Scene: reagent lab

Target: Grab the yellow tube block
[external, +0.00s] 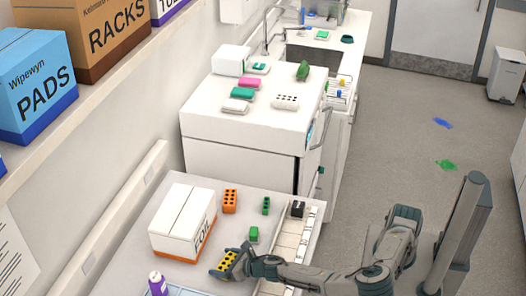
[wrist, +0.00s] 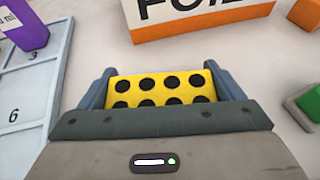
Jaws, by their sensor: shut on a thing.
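The yellow tube block (external: 225,260) has rows of dark round holes in its top. In the wrist view the yellow tube block (wrist: 160,88) sits between the two fingers of my gripper (wrist: 160,84), one finger against each end. My gripper (external: 232,262) is shut on it in the external view, over the front part of the white bench. The block's lower side is hidden by the gripper body, and I cannot tell whether it touches the bench.
A foil box (external: 183,222) stands just behind the block. An orange block (external: 230,201), green blocks (external: 254,234) and a long white tray (external: 291,243) with a black block (external: 297,209) lie to the right. A purple bottle (external: 157,283) and numbered tray (wrist: 32,85) are at left.

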